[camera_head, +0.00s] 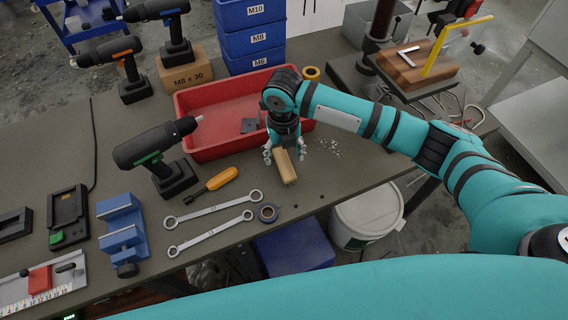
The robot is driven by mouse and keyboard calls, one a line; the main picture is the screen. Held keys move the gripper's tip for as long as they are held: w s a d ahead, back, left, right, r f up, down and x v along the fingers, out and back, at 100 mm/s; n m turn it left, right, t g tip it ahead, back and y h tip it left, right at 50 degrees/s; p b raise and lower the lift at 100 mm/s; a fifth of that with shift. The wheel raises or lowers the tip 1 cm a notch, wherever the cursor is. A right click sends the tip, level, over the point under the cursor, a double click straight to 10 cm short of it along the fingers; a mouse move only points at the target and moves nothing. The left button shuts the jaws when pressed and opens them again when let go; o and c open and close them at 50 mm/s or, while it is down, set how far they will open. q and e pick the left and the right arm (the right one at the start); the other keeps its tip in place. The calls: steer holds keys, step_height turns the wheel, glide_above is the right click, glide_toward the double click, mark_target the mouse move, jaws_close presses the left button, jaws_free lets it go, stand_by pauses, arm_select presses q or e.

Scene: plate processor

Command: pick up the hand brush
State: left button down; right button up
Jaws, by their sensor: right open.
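The hand brush (288,173) has a light wooden body and lies on the grey workbench, near its front edge. My right gripper (284,156) points down directly over the brush, with its fingers spread to either side of the brush's far part. The gripper is open. I cannot tell whether the fingers touch the brush. The far end of the brush is hidden under the gripper. My left gripper is not in view.
A red tray (200,152) stands just behind my gripper. Small bits of debris (326,146) lie right of the gripper. A white bucket (366,217) stands below the bench edge.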

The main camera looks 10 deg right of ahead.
mark_target(284, 161)
steer(key=shift+w+f+p, duration=0.1)
steer(key=shift+f+p, duration=0.4)
steer(key=shift+f, duration=2.4)
jaws_close()
